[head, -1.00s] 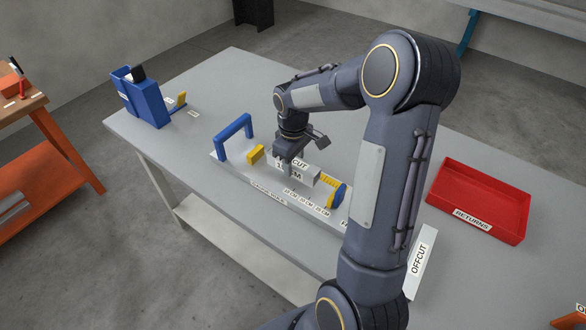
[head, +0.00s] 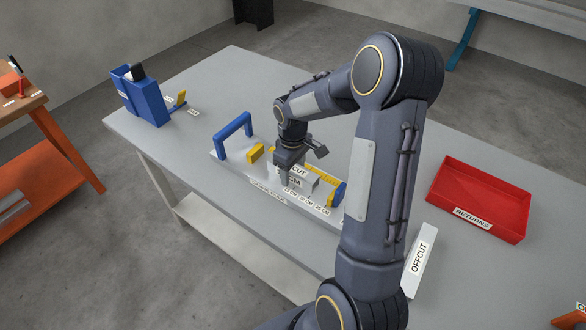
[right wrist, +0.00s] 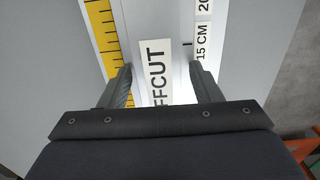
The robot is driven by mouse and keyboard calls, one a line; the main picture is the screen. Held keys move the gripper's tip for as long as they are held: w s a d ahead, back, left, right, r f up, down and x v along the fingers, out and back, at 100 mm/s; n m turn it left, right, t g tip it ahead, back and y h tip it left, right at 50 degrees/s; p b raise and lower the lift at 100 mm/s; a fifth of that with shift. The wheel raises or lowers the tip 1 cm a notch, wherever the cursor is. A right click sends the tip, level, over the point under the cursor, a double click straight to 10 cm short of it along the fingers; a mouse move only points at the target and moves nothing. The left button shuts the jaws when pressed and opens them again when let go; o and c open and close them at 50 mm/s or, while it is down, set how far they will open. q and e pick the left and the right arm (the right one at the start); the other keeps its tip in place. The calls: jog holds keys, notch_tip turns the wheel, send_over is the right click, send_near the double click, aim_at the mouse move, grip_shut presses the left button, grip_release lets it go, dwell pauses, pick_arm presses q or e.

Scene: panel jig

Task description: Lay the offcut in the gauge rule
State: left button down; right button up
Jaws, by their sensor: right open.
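The offcut (head: 311,187), a pale block with a label reading partly "CUT", lies lengthwise along the gauge rule (head: 225,160), between the yellow scale and the printed centimetre marks. The rule has a blue handle arch, a yellow block and a blue-and-yellow end piece. My right gripper (head: 283,176) points down over the offcut and is open. In the right wrist view its fingers (right wrist: 163,88) stand either side of the offcut (right wrist: 155,65), with visible gaps. Whether the offcut's underside is fully seated is hidden. My left gripper is out of view.
A red tray marked RETURNS (head: 480,197) stands at the right of the grey table (head: 200,85). A white plate marked OFFCUT (head: 422,262) lies beside my right arm. A blue holder (head: 148,100) stands at the far left. Free tabletop lies behind the rule.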

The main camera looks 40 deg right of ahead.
jog(key=shift+r, duration=0.15)
notch_tip(320, 180, up, 12)
jog(key=s+a+r+m+t+y, duration=0.1)
jog(key=s+a+m+t+y, duration=0.1)
jog(key=s+a, duration=0.6)
jog(key=s+a+r+m+t+y, duration=0.1)
jog(key=s+a+r+m+t, duration=0.1)
jog(key=s+a, duration=0.6)
jog(key=s+m+t, duration=0.1)
jog(key=s, duration=0.3)
jog(key=shift+t+y, duration=0.3)
jog(key=shift+y, duration=0.1)
jog(key=shift+s, duration=0.15)
